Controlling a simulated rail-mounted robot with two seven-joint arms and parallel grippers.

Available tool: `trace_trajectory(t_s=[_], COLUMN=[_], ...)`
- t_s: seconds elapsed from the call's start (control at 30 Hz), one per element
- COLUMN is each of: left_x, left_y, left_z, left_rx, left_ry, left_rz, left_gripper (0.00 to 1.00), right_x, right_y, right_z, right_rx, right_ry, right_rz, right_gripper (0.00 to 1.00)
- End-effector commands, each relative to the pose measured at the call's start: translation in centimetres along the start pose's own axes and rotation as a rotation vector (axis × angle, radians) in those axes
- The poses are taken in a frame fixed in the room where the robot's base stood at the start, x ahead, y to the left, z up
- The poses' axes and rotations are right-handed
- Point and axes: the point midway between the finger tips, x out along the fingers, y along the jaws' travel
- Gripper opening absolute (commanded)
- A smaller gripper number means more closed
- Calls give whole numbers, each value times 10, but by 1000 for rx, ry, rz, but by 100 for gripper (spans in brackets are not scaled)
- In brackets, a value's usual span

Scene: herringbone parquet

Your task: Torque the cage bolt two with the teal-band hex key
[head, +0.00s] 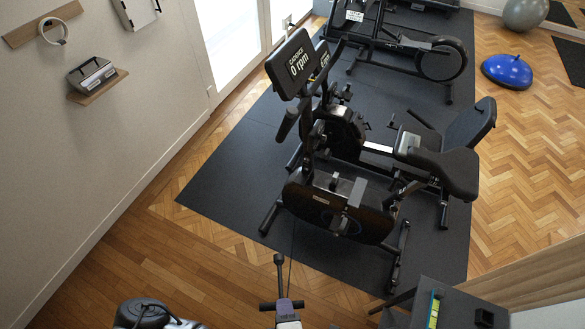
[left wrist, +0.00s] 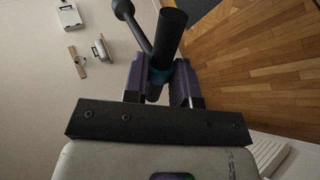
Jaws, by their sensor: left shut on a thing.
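The hex key (head: 279,268) is in my left gripper (head: 283,303) at the bottom middle of the head view. Its dark shaft points up the picture, and a black crossbar runs across the jaws. In the left wrist view the purple fingers (left wrist: 168,88) are shut around the key at its teal band (left wrist: 157,76). A thick black grip (left wrist: 171,38) and a thin rod with a round end (left wrist: 124,10) stick out beyond them. The exercise bike (head: 335,212) stands on the black mat, apart from the key. I cannot make out cage bolt two. My right gripper is not in view.
The black mat (head: 225,185) lies on the parquet. A dark cart (head: 455,300) with a yellow-green item stands at the lower right. A wall shelf (head: 98,85) is at the left. Parquet is clear between my left gripper and the mat.

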Motion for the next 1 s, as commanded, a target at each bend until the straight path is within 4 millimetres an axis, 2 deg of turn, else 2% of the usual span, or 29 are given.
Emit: trace_trajectory(t_s=[0.03,0.1,0.27,0.37,0.63,0.8,1.0], left_x=[-3,-5,0,12,42,45,40], left_y=[14,29,43,71,166,230,282], left_z=[-3,-9,-13,-26,-46,-49,-51], left_rx=[30,69,95,113,118,116,118], left_ry=[-41,-88,-127,-158,-177,-176,-175], left_rz=[17,27,31,36,39,38,34], left_gripper=[0,0,0,0,0,0,0], right_x=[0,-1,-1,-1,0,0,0], right_y=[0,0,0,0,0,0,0], right_z=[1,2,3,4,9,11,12], right_rx=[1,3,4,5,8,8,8], right_ry=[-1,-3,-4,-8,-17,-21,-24], right_rz=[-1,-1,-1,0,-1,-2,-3], right_gripper=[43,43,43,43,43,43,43])
